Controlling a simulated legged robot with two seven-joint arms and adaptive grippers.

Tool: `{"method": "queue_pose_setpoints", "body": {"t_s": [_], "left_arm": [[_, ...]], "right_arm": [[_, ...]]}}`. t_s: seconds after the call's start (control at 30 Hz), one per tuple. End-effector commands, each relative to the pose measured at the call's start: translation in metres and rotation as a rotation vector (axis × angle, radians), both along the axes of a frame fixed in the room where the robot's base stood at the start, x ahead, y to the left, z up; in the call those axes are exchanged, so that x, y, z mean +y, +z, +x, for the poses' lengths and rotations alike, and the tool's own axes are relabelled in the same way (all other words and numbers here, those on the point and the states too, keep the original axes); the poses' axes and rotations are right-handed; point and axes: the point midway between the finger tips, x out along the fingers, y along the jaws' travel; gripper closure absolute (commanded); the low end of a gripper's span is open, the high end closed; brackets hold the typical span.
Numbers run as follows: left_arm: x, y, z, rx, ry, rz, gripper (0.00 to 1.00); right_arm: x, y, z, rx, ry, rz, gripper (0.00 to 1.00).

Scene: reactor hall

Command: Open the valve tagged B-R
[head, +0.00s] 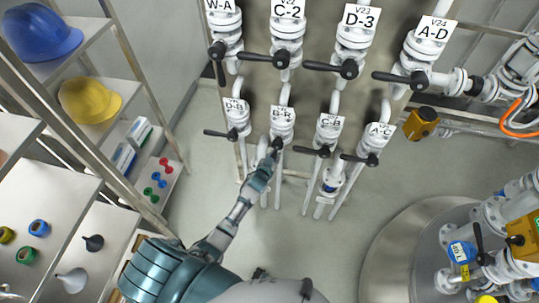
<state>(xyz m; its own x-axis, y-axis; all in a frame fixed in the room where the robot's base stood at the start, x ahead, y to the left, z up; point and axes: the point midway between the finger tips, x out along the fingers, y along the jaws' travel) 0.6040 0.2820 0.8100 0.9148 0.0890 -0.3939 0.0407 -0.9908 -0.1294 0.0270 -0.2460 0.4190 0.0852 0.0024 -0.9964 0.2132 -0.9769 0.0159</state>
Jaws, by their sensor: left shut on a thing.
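The valve tagged B-R (282,128) is in the lower row of white valves, second from the left. Its tag reads B-R and faces me. My left gripper (270,158) reaches up from below and is shut on the black handle (277,144) of this valve. The gripper covers most of the handle, so its exact angle is hard to tell. A little black shows at the hub just above the fingers. My right gripper is not in view.
Neighbouring lower valves with black levers stand close: one at left (237,117), C-B (328,127) and another (375,138) at right. Upper valves include C-2 (287,28) and D-3 (354,36). Shelves with helmets (90,100) stand left. The floor below the valves is clear.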

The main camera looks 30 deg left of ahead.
Motion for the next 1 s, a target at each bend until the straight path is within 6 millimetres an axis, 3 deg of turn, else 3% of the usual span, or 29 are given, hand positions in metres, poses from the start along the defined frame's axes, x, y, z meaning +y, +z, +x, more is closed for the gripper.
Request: {"method": "queue_pose_setpoints", "body": {"t_s": [0.03,0.4,0.87,0.9,0.97,1.0], "left_arm": [[-0.005,-0.012,-0.005,0.019,0.001,-0.032,1.0],[-0.017,-0.013,-0.002,-0.007,-0.001,-0.141,1.0],[-0.018,-0.013,-0.002,-0.009,-0.003,-0.148,1.0],[-0.018,-0.013,-0.002,-0.008,-0.003,-0.148,0.68],[-0.018,-0.012,-0.002,-0.01,-0.003,-0.147,0.53],[-0.018,-0.011,-0.001,-0.013,-0.003,-0.146,0.52]], "right_arm": [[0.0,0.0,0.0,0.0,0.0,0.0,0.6],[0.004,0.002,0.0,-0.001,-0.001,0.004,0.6],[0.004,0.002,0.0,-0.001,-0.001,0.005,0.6],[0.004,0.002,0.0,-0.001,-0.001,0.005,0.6],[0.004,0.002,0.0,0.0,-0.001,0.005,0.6],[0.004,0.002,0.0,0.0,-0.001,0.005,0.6]]}}
